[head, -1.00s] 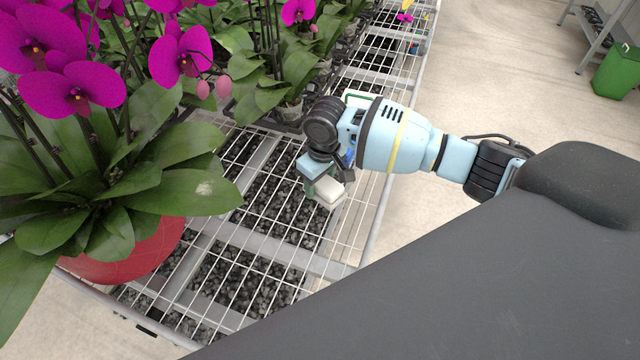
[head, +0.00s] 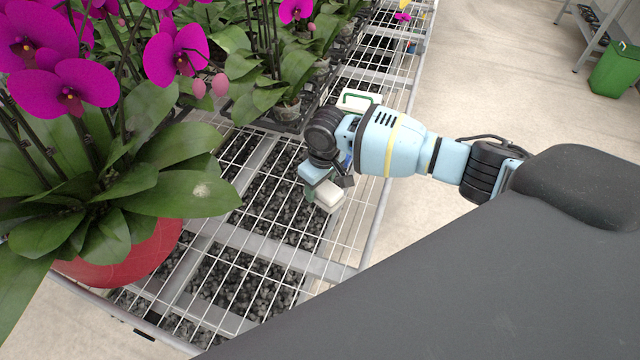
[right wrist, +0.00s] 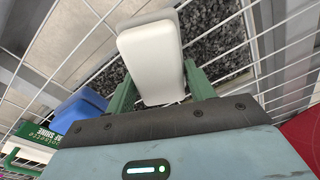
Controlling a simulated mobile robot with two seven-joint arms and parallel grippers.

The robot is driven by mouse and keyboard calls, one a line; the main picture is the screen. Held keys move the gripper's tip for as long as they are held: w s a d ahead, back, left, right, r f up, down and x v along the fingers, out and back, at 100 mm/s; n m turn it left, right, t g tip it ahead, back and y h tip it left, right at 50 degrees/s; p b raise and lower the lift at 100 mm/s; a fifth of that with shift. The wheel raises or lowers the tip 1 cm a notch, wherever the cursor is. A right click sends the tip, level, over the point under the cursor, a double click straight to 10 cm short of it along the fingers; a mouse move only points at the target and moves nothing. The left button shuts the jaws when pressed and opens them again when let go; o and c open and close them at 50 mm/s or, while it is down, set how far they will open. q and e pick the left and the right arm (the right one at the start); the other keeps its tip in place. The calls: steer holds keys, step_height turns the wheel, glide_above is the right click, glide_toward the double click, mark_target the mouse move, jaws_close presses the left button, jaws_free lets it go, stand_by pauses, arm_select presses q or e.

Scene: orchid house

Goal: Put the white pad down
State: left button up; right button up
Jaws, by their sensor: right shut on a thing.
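The white pad (head: 327,193) is a small pale block in the head view, low over the wire mesh bench. It fills the upper middle of the right wrist view (right wrist: 155,58). My right gripper (head: 318,189) is shut on it, with a green finger on each side of the pad in the right wrist view (right wrist: 160,92). Whether the pad touches the mesh (head: 262,238) is hard to tell. My left gripper is not in view.
A large orchid in a red pot (head: 128,258) stands at the left, its leaves reaching over the mesh. A blue thing (right wrist: 82,108) shows in the right wrist view. Bare mesh lies in front of the gripper.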

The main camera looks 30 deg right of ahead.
mark_target(323, 185)
steer(key=o, duration=1)
steer(key=shift+f, duration=0.1)
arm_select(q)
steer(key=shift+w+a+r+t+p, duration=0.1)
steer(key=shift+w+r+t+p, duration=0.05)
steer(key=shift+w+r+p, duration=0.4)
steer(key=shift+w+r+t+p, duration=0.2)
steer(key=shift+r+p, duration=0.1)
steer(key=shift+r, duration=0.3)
arm_select(e)
step_height(323, 185, up, 12)
steer(key=shift+s+d, duration=0.2)
steer(key=shift+s, duration=0.2)
